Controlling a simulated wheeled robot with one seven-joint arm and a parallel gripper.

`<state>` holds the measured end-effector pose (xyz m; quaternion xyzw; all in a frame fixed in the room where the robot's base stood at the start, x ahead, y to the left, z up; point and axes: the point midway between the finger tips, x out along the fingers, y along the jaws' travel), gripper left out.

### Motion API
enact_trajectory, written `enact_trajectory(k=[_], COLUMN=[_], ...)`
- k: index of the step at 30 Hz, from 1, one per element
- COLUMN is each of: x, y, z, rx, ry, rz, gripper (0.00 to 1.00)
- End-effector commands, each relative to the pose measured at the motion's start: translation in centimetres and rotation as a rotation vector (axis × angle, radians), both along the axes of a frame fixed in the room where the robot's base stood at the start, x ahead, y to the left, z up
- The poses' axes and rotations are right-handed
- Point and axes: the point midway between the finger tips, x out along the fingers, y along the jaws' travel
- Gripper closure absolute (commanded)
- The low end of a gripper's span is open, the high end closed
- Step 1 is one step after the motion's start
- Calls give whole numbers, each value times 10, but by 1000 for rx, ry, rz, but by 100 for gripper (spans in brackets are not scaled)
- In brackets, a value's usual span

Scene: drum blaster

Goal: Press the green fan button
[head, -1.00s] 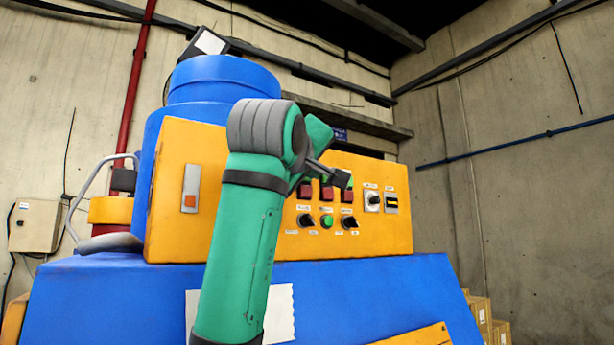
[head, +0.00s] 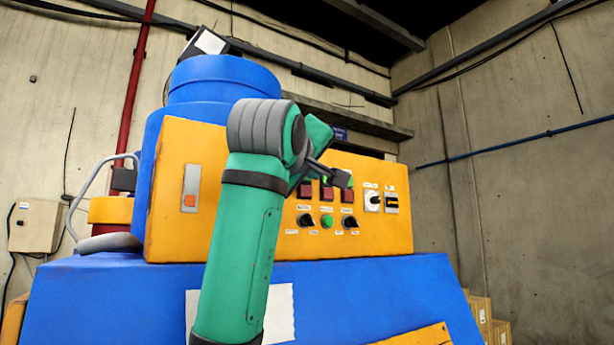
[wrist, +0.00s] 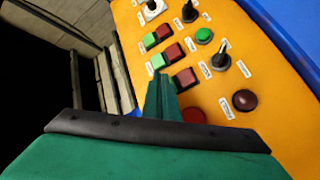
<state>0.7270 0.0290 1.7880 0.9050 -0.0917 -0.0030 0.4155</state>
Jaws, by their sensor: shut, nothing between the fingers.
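An orange control panel (head: 385,235) carries rows of buttons and knobs. A round green button (head: 327,222) sits between two black knobs; it also shows in the wrist view (wrist: 204,36). Above it are green and red square button pairs, with two green squares clear in the wrist view, one at the upper end (wrist: 151,40) and a middle one (wrist: 158,62). The labels are too small to read, so I cannot tell which is the fan button. My gripper (head: 344,180) is shut and empty before the square buttons. In the wrist view its tip (wrist: 160,82) covers the place beside the lowest red square. Contact is unclear.
The panel sits on a blue machine body (head: 120,300), with a blue drum (head: 225,80) behind. A white rotary switch (head: 372,201) is at the panel's right. A round dark red button (wrist: 245,100) shows in the wrist view.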

Motion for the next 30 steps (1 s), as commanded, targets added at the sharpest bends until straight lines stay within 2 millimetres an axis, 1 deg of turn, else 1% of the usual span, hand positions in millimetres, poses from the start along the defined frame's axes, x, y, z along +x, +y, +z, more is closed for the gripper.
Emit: enact_trajectory(k=[20,30], x=[0,7], y=[2,6], z=[0,0], rx=[0,0], ry=[0,0], rz=[1,1], gripper=[100,100])
